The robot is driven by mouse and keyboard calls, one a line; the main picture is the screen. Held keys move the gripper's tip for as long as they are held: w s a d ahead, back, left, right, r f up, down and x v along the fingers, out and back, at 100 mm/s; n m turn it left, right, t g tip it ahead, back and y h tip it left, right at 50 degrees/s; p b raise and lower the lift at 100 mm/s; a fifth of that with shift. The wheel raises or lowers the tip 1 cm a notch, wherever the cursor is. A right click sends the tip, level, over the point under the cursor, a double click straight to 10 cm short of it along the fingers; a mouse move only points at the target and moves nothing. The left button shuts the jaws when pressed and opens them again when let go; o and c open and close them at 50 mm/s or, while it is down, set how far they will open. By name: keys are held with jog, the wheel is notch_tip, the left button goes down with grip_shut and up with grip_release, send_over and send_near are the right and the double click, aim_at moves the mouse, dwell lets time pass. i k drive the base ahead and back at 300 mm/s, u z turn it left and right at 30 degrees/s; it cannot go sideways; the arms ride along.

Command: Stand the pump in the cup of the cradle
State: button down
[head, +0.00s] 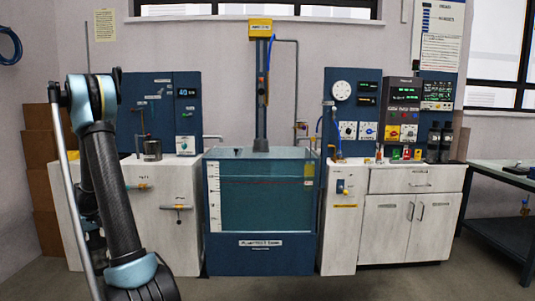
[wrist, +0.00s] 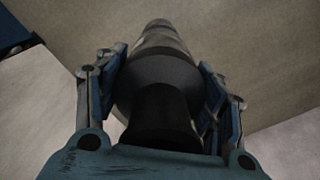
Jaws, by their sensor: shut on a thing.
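In the wrist view my gripper (wrist: 164,92) is shut on a dark, rounded, stepped body, which I take to be the pump (wrist: 160,125). Its wide black collar sits between the two finger pads. A narrower, paler, shiny part points away from the camera. In the head view my arm rises at the left, and neither my gripper nor the held pump can be made out. I cannot pick out the cradle or its cup with certainty in either view.
A water tank (head: 262,200) stands mid-room with a blue column behind it. A metal pot (head: 152,149) sits on the left white bench. The right cabinet (head: 410,215) carries instruments and dark bottles (head: 433,142). A table (head: 505,175) is at far right. Open floor lies in front.

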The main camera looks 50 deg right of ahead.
aim_at(261, 149)
jog(key=z, duration=0.5)
jog(key=i, duration=0.15)
jog(key=z, duration=0.65)
